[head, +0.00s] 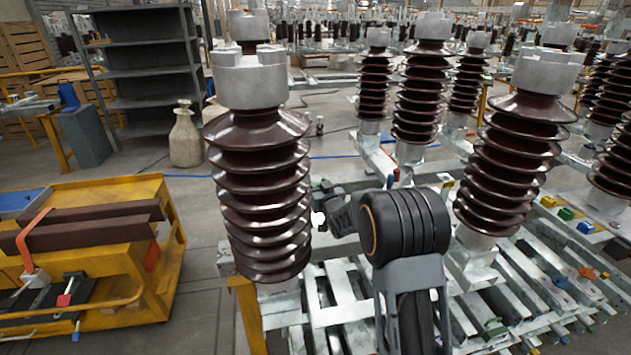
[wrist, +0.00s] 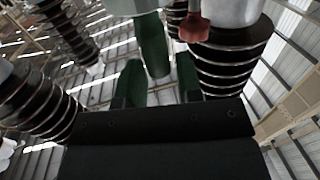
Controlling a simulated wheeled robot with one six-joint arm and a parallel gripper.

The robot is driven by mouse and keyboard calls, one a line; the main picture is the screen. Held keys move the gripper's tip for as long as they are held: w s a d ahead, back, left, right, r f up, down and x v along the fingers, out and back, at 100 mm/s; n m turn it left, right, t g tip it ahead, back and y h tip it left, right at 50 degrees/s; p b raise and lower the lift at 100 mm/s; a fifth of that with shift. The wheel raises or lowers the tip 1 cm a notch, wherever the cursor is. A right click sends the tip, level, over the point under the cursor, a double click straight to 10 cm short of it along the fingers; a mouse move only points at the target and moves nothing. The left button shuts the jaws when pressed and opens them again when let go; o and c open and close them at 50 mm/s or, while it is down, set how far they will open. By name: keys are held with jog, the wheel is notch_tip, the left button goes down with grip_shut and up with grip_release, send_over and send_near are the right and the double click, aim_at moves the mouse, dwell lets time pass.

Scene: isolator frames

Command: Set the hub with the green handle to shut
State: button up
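In the wrist view a dark green handle (wrist: 153,46) hangs from a pale grey hub (wrist: 128,7) at the top edge; most of this hub is cut off. My gripper (wrist: 160,78) is open, its two dark fingers apart. The handle's lower end lies between and just beyond the fingertips in the picture, with gaps on both sides. I cannot tell how deep it sits between them. In the head view my gripper (head: 322,208) is small and partly hidden beside the brown ribbed insulator; the green handle cannot be made out there.
A red handle (wrist: 194,26) hangs close by on the right, by another grey cap and ribbed insulator (wrist: 222,60). In the head view a large insulator (head: 262,190) stands left of my arm and another (head: 515,165) right. A yellow cart (head: 165,195) stands at left.

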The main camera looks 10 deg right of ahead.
jog(key=shift+w+a, duration=0.2)
jog(key=shift+w, duration=1.2)
grip_shut()
